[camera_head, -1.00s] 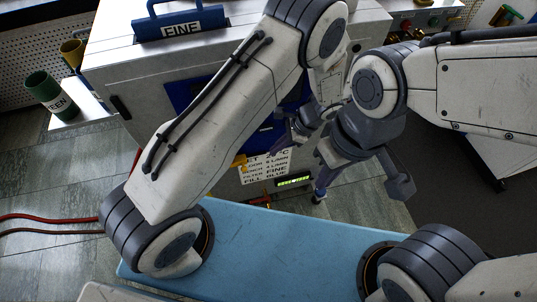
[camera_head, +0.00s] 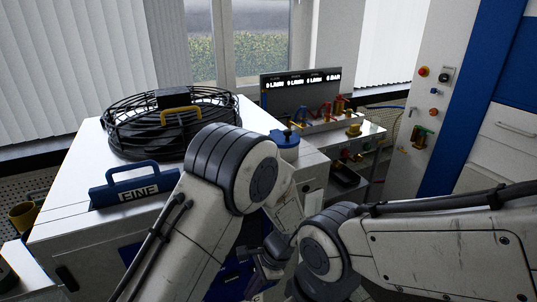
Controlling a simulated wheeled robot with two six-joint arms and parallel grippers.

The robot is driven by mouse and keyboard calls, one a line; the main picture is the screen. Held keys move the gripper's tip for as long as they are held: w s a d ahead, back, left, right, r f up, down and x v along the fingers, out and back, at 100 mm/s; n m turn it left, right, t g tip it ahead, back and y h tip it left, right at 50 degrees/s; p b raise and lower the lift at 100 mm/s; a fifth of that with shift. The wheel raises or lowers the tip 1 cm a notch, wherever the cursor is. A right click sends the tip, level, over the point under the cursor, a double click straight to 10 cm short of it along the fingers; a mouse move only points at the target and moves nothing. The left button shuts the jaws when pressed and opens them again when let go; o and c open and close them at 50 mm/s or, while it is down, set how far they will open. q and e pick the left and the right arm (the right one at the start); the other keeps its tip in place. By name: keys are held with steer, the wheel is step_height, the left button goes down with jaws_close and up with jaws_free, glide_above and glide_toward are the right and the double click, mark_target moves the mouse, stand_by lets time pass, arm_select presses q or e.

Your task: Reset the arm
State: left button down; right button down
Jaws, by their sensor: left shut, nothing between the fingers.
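My left arm rises from the bottom left to a dark grey elbow and folds down on the far side. Its left gripper (camera_head: 266,262) is partly visible low in the middle, in front of the white machine (camera_head: 66,232). The left gripper is shut and empty, and touches no loose thing that I can see. My right arm comes in from the right edge and bends down at the bottom centre. Its right gripper is below the picture or hidden by the arm.
A blue cap (camera_head: 285,139) is behind my elbow. A shelf (camera_head: 370,135) with valves and a display panel (camera_head: 301,92) stands behind. A white-and-blue cabinet (camera_head: 405,130) stands right.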

arm_select(q)
steer(key=s+r+n+t+h+p, duration=0.1)
steer(key=s+r+n+h, duration=0.5)
steer(key=s+r, duration=1.2)
step_height(320, 180, up, 3)
steer(key=shift+s+f+p, duration=0.2)
steer(key=shift+p, duration=0.45)
